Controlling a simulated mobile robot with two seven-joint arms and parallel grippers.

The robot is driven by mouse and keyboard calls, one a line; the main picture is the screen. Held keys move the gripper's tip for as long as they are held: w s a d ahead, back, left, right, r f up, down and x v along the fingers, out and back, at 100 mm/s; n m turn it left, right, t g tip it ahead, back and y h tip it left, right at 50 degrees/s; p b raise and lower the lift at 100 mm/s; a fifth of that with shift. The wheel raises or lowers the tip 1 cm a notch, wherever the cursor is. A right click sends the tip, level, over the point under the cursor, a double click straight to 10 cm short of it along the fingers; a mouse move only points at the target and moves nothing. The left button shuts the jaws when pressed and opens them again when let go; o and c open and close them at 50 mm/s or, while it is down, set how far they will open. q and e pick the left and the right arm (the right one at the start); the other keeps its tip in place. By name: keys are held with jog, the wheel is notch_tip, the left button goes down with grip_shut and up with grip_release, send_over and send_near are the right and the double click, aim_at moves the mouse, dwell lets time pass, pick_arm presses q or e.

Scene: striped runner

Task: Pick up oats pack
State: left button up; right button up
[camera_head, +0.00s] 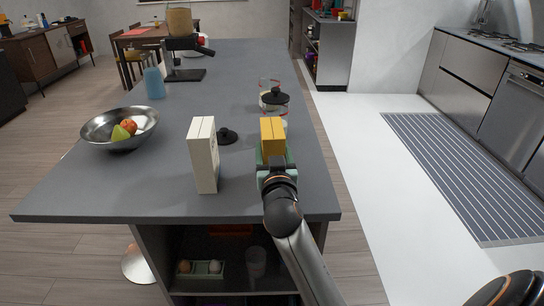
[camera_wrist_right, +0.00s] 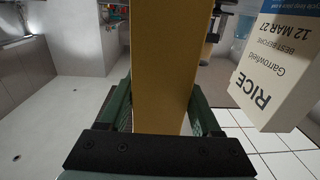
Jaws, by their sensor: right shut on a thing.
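A yellow pack (camera_head: 273,136), which I take for the oats pack, stands upright near the right edge of the grey counter. My right gripper (camera_head: 274,161) is shut on it, and its green fingers sit on either side of the pack. In the right wrist view the yellow pack (camera_wrist_right: 162,60) fills the space between the fingers of the right gripper (camera_wrist_right: 162,112). No label on it shows. I cannot tell whether its base touches the counter. My left gripper is not in view.
A white rice box (camera_head: 203,155) stands to the left of the pack; it also shows in the right wrist view (camera_wrist_right: 272,65). A black lid-like item (camera_head: 226,136) lies between them. A glass jar with a black lid (camera_head: 273,97) stands behind. A metal fruit bowl (camera_head: 100,132) is at left.

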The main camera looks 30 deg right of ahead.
grip_shut()
jog(key=shift+r, duration=0.15)
jog(key=shift+r, duration=0.6)
jog(key=d+r+p, duration=0.2)
jog(key=d+r, duration=0.9)
jog(key=d, duration=0.3)
jog(key=shift+w+r, duration=0.2)
jog(key=shift+r, duration=0.1)
